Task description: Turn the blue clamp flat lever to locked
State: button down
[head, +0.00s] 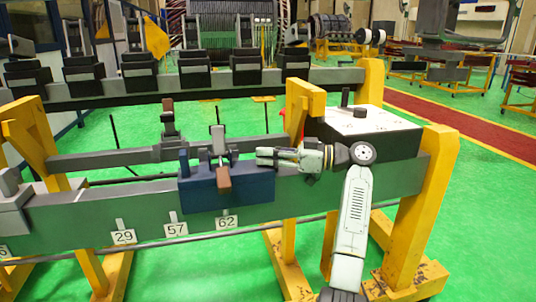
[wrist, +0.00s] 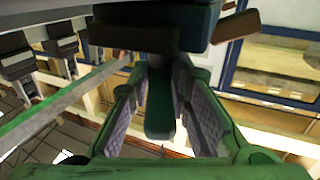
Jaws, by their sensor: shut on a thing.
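The blue clamp (head: 228,190) sits on the grey beam above the label 62. A brown handle (head: 223,178) hangs at its front, and a grey upright lever (head: 217,136) stands on top. My gripper (head: 262,156) reaches in from the right, level with the clamp's upper right end. In the wrist view my gripper (wrist: 162,78) has its two fingers on either side of a dark flat bar (wrist: 160,108), which looks like the flat lever. It is shut on this bar. The bar runs up to the dark clamp body (wrist: 150,14). The exact finger contact is partly hidden.
A black box with a white top (head: 362,124) stands right of the clamp, behind my arm. A yellow post (head: 302,105) rises behind my gripper. A second rail with a brown-tipped clamp (head: 168,120) runs behind. Green floor (head: 190,255) lies open below.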

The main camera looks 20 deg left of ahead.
jog(key=shift+f, duration=0.1)
jog(key=c, duration=1.6)
grip_release()
jog(key=shift+o, duration=0.2)
jog(key=v, duration=1.2)
